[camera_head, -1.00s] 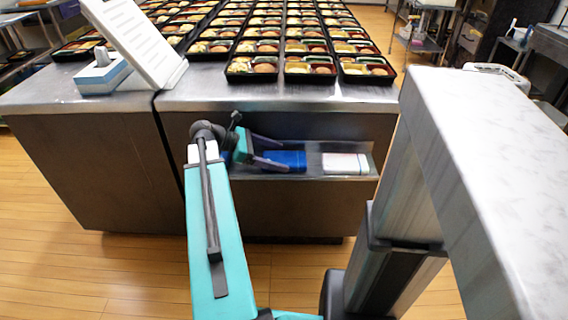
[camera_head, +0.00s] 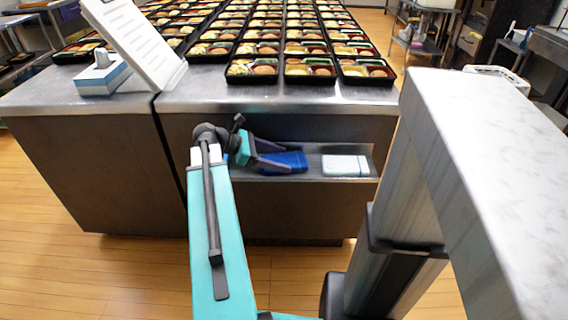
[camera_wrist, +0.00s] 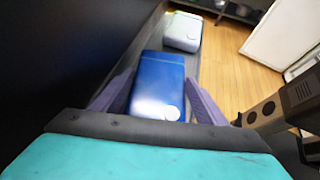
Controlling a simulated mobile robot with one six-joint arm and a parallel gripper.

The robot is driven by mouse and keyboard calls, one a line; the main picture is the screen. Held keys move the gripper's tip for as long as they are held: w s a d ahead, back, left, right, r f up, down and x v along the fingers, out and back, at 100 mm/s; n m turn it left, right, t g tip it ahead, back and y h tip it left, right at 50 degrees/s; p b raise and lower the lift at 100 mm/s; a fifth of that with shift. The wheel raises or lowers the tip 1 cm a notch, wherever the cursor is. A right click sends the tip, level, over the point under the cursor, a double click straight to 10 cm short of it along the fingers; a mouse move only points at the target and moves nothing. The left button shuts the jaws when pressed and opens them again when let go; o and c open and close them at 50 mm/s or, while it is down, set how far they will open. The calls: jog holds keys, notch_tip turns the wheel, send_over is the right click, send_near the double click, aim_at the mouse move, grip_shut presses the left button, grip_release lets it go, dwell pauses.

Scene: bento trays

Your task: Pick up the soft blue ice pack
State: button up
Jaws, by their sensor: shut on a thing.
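The soft blue ice pack (camera_head: 291,161) lies on the narrow metal shelf in the front of the counter. In the wrist view the blue ice pack (camera_wrist: 158,82) fills the space between the two purple fingers and has a pale round mark near its close end. My gripper (camera_head: 276,157) reaches in from the left and is shut on the pack's sides. It also shows in the wrist view (camera_wrist: 160,95). The pack appears to be still at shelf level; I cannot tell whether it touches the shelf.
A white pack (camera_head: 345,166) lies on the shelf (camera_head: 314,173) to the right of the blue one; it also shows in the wrist view (camera_wrist: 183,32). The counter top (camera_head: 280,98) overhangs the shelf and carries rows of bento trays (camera_head: 310,82) and a clipboard stand (camera_head: 135,42).

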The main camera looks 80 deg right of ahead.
aim_at(279, 160)
jog(key=shift+r, duration=0.1)
dwell(0.3)
jog(key=shift+r, duration=0.25)
jog(key=shift+c, duration=0.8)
notch_tip(279, 160, up, 3)
jog(key=shift+f+p, duration=0.1)
jog(key=shift+p, duration=0.55)
jog(key=s+a, duration=0.4)
jog(key=shift+a+r+p, duration=0.1)
jog(key=shift+r+p, duration=0.2)
jog(key=shift+p, duration=0.1)
jog(key=shift+w+f+b, duration=0.1)
jog(key=shift+f+b, duration=0.1)
jog(key=shift+b, duration=1.05)
jog(key=shift+s+b, duration=0.2)
jog(key=shift+b, duration=0.65)
jog(key=a+b, duration=0.1)
jog(key=b, duration=0.3)
jog(key=shift+s, duration=0.35)
jog(key=a+b, duration=0.1)
jog(key=b, duration=0.3)
jog(key=shift+s, duration=0.4)
